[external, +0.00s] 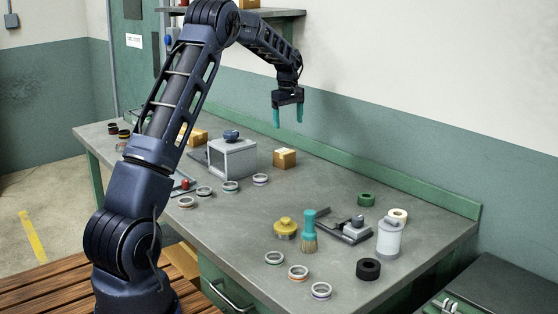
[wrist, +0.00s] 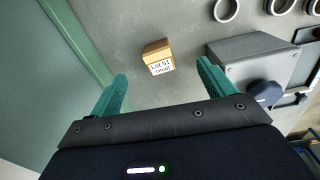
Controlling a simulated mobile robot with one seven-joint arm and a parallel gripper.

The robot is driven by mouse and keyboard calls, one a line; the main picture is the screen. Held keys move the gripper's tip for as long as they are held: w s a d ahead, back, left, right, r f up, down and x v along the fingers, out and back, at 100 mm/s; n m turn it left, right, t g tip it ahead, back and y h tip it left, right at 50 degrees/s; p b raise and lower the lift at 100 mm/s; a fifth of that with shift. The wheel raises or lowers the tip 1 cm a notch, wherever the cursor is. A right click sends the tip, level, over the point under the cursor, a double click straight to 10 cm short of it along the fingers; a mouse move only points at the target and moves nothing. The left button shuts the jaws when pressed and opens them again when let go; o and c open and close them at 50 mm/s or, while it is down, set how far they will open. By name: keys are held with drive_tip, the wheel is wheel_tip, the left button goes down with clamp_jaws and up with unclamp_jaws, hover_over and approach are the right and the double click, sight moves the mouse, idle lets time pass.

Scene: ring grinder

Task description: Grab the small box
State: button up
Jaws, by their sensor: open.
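The small box (external: 284,158) is a brown carton on the workbench, to the right of the grey machine and near the back edge. In the wrist view the small box (wrist: 158,56) carries a white label that reads "Lot 51 small". My gripper (external: 287,117) has teal fingers and is raised above the bench, over the area of the box. In the wrist view my gripper (wrist: 160,92) is open and empty, with the box ahead of the gap between its fingers and apart from them.
The grey machine (external: 233,158) with a dark knob stands beside the box. Several rings, including one ring (external: 261,180), lie in front. A brush (external: 309,232), a yellow container (external: 285,228) and tape rolls are at the right. The green back ledge (external: 340,170) runs behind the box.

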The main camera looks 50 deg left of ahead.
drive_tip(key=n, duration=0.2)
hover_over(284, 151)
drive_tip(key=f, duration=0.6)
drive_tip(key=shift+w+a+f, duration=0.15)
drive_tip(key=shift+w+a, duration=0.1)
drive_tip(key=shift+a, duration=0.1)
wheel_tip(284, 151, down, 5)
drive_tip(key=shift+f, duration=0.2)
drive_tip(key=shift+s+d+f, duration=0.1)
drive_tip(key=shift+d+f, duration=0.05)
drive_tip(key=shift+f, duration=1.15)
drive_tip(key=shift+d+f, duration=0.15)
drive_tip(key=shift+f, duration=1.15)
drive_tip(key=c, duration=1.3)
